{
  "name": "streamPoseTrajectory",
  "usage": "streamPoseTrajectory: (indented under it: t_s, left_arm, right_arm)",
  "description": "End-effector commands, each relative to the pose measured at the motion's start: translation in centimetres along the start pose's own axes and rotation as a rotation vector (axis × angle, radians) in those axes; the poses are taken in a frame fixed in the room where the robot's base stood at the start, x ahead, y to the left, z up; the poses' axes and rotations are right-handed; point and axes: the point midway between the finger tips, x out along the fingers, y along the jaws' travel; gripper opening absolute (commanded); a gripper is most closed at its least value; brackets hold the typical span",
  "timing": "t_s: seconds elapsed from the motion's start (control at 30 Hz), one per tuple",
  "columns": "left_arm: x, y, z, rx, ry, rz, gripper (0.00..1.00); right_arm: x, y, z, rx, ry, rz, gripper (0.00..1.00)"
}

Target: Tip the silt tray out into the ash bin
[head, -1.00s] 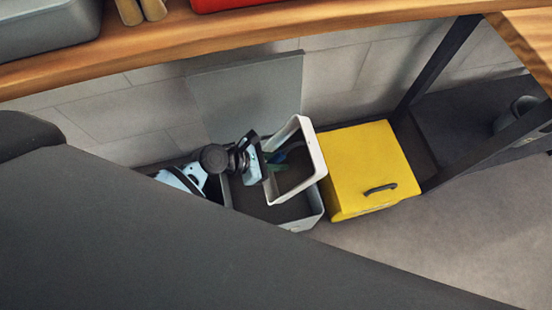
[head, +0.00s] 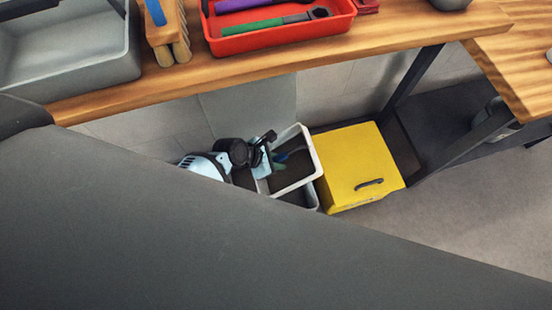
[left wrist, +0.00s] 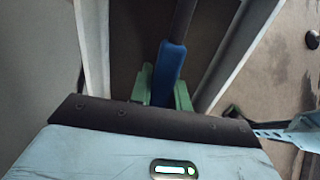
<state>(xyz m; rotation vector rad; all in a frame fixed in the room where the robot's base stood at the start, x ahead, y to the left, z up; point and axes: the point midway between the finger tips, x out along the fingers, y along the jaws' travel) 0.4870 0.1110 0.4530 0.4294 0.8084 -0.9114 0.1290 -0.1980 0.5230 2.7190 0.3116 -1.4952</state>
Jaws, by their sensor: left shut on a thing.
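The silt tray (head: 309,150) is a white-rimmed, box-shaped tray with a dark inside, held tilted in the middle of the head view. My left gripper (head: 278,162) reaches into its opening. In the left wrist view the gripper's green fingers (left wrist: 165,88) are shut on a blue grip on a dark bar (left wrist: 170,60), between the tray's pale walls. I cannot tell whether anything lies in the tray. The grey open bin, apparently the ash bin (head: 314,197), stands below, mostly hidden by the tray and my arm. My right gripper is out of view.
A yellow box (head: 355,160) with a dark handle stands close to the right of the bin. A wooden bench top (head: 330,50) runs above and behind, bearing a red tool tray (head: 290,42), a grey tub (head: 70,75) and a brush (head: 165,35). Floor at right is clear.

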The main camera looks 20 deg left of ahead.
Motion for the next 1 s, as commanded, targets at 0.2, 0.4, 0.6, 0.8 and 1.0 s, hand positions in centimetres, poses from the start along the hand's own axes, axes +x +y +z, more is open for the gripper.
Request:
streamPoseTrajectory:
  t_s: [0.2, 0.4, 0.6, 0.8, 1.0]
  left_arm:
    - [-0.7, 0.2, 1.0, 0.002, 0.094, 0.004, 0.00]
    - [-1.2, 0.3, 1.6, 0.003, 0.216, 0.004, 0.00]
    - [-1.5, 0.2, 1.9, 0.003, 0.378, 0.002, 0.00]
    - [-1.9, 0.1, 2.0, 0.003, 0.563, 0.000, 0.00]
    - [-2.2, 0.0, 2.0, 0.001, 0.686, 0.000, 0.00]
  right_arm:
    - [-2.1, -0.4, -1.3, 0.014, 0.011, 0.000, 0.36]
    - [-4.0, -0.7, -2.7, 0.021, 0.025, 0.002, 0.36]
    - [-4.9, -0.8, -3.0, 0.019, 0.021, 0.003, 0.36]
    - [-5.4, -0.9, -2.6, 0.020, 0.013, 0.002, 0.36]
    - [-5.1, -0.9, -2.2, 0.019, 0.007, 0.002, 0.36]
